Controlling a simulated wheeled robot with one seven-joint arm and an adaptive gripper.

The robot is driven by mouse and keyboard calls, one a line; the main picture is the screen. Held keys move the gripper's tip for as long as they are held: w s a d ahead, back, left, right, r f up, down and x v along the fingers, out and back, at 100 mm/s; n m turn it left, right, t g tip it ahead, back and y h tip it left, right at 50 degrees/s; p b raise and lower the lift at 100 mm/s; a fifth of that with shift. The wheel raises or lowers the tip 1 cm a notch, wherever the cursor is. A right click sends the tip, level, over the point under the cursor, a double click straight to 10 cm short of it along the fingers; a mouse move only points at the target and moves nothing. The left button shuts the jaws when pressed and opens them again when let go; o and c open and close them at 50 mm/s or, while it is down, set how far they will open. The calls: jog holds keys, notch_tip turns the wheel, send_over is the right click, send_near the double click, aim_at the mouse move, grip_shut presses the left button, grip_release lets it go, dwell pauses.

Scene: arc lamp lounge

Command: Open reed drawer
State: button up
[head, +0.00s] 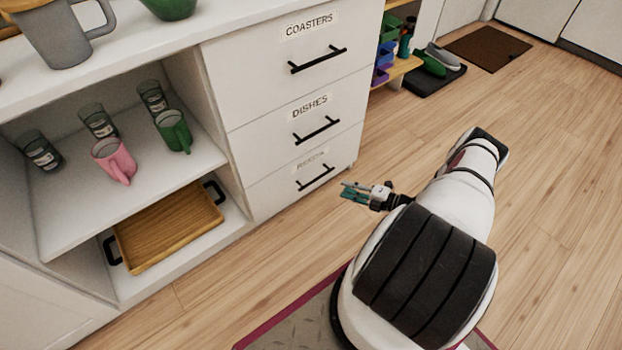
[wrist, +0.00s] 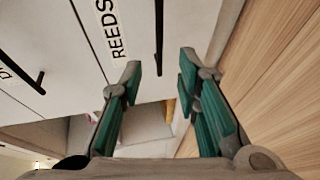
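The reeds drawer (head: 290,190) is the lowest of three white drawers, and its front looks flush with the cabinet. Its label (head: 311,162) is faint in the head view but reads REEDS in the wrist view (wrist: 117,37). Its black bar handle (head: 316,178) runs level across the front. My gripper (head: 350,191) is in front of the drawer, just right of the handle in the head view. In the wrist view my gripper (wrist: 159,66) has its green-padded fingers apart, and the handle (wrist: 159,30) lines up with the gap between them. Nothing is held.
The dishes drawer (head: 287,128) and coasters drawer (head: 280,75) are above. Open shelves at left hold a pink mug (head: 111,158), a green mug (head: 174,132), several dark glasses and a wooden tray (head: 165,228).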

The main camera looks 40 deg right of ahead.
aim_at(317, 178)
jog(key=b+x, duration=0.3)
jog(key=x, duration=1)
jog(key=shift+f, duration=0.1)
jog(key=shift+c, duration=0.6)
grip_shut()
